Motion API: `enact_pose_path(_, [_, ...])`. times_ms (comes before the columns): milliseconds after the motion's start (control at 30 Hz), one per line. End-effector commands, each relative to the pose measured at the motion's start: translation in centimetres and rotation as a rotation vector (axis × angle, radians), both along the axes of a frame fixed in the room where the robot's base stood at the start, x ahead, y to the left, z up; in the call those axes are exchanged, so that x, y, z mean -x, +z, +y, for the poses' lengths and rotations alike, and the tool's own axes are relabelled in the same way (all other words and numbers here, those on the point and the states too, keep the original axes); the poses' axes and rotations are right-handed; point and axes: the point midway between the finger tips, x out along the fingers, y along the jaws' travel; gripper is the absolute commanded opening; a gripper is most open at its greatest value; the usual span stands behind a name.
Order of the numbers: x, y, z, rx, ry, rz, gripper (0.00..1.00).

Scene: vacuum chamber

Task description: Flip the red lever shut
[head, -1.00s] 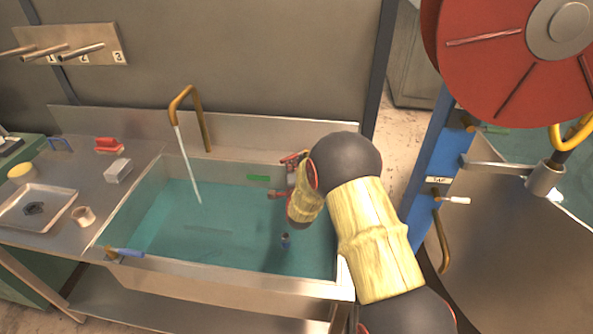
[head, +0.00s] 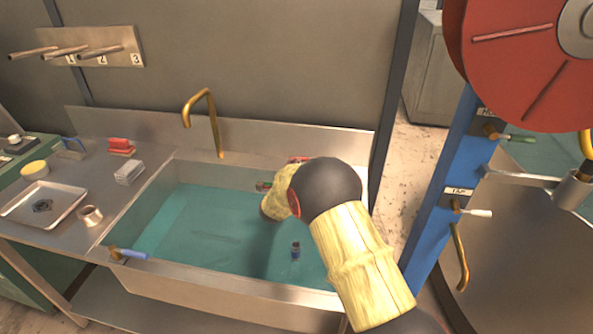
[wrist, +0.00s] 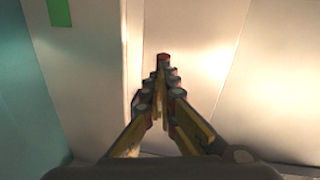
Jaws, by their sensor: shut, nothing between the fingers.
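A small red piece (head: 298,160) shows just above my arm's dark joint at the right back of the sink; it may be the red lever, but my arm hides most of that spot. The brass faucet (head: 213,125) stands at the back of the sink (head: 215,292), and no water runs from its spout. In the wrist view my gripper (wrist: 161,86) is shut and empty. A small red tip (wrist: 163,58) shows just beyond its fingertips; I cannot tell whether it touches them. In the head view my arm hides the gripper.
A tray (head: 70,193), a yellow piece (head: 35,169) and a brush (head: 120,146) lie on the left counter. A blue post (head: 440,200) with valves and a large red wheel (head: 525,65) stand at right.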

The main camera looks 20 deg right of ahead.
Motion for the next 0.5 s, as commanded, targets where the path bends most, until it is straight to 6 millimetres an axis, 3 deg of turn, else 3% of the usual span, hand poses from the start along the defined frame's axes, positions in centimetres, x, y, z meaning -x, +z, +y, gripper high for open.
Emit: enact_pose_path(500, [-1.4,0.1,-0.1,0.000,-0.004,-0.002,0.00])
